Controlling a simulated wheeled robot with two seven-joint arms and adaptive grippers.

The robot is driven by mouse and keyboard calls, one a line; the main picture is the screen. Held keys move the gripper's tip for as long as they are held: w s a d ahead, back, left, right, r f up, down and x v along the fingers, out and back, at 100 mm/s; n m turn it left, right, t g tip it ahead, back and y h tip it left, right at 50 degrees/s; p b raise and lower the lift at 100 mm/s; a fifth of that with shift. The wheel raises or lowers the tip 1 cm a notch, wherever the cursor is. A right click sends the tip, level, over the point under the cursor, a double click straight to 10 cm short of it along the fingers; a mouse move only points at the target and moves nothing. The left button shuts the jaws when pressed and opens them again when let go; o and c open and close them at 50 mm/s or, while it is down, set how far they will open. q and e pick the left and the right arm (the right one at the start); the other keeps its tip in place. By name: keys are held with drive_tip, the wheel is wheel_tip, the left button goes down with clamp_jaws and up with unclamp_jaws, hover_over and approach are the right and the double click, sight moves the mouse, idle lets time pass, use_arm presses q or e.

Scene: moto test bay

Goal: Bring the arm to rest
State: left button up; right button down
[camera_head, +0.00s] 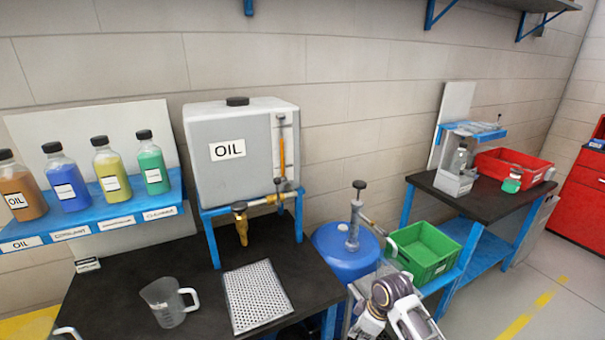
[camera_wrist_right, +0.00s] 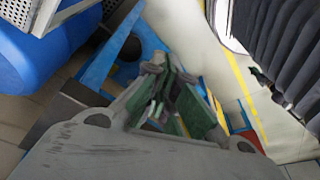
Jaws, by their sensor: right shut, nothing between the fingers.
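My right arm (camera_head: 392,303) comes in at the bottom of the head view, right of centre, in front of the blue drum and near the green crate. Its gripper cannot be made out there. In the right wrist view my right gripper (camera_wrist_right: 160,108) is shut and empty, with its green-padded fingers close together. It hangs over the floor, apart from anything in that view.
The black bench (camera_head: 110,285) holds a clear jug (camera_head: 168,302) and a perforated tray (camera_head: 256,296). A grey oil tank (camera_head: 225,175) stands behind. A blue drum (camera_head: 335,250) and a green crate (camera_head: 424,252) are close to my right arm. Open floor (camera_head: 520,290) lies at right.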

drive_tip(key=s+d+r+m+t+h, duration=0.1)
drive_tip(key=s+d+r+m, duration=0.15)
drive_tip(key=s+m, duration=0.45)
drive_tip(key=s+d+r+m+t+h, duration=0.1)
drive_tip(key=s+d+m, duration=0.2)
drive_tip(key=s, duration=0.8)
wheel_tip(320, 180, down, 34)
drive_tip(key=s+g, duration=0.1)
drive_tip(key=s, duration=0.2)
drive_tip(key=s+d+f, duration=0.2)
drive_tip(key=s+f, duration=0.7)
drive_tip(key=s, duration=0.2)
drive_tip(key=s+d+f+g, duration=0.1)
drive_tip(key=s+d+f, duration=0.1)
drive_tip(key=s+f, duration=0.7)
drive_tip(key=shift+s+d+f+n+h, duration=0.25)
drive_tip(key=shift+s+f+n+h, duration=0.05)
drive_tip(key=shift+s, duration=0.6)
